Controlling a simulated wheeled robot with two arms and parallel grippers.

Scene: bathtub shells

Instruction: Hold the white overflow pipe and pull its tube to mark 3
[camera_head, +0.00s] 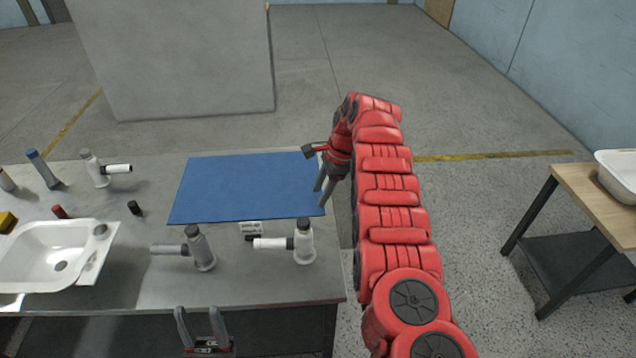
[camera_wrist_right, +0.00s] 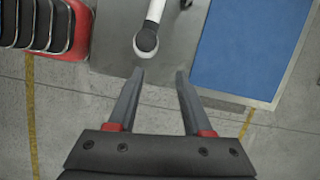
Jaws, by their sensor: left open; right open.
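A white overflow pipe (camera_head: 303,245) stands upright at the table's front right. It has a dark cap, and its white tube (camera_head: 270,244) points left, with a dark ring where they join. In the right wrist view a white pipe with a dark round end (camera_wrist_right: 147,40) lies just ahead of the fingertips, apart from them. My right gripper (camera_head: 320,197) is open and empty above the right edge of the blue mat; its fingers also show in the right wrist view (camera_wrist_right: 160,72). My left gripper (camera_head: 197,310) is open and empty at the table's front edge. Mark 3 cannot be made out.
A grey pipe (camera_head: 203,250) stands to the left, and another pipe with a white tube (camera_head: 95,170) at the back left. A small card (camera_head: 251,227) lies by the blue mat (camera_head: 235,190). A white sink (camera_head: 40,235) is at left. The mat is bare.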

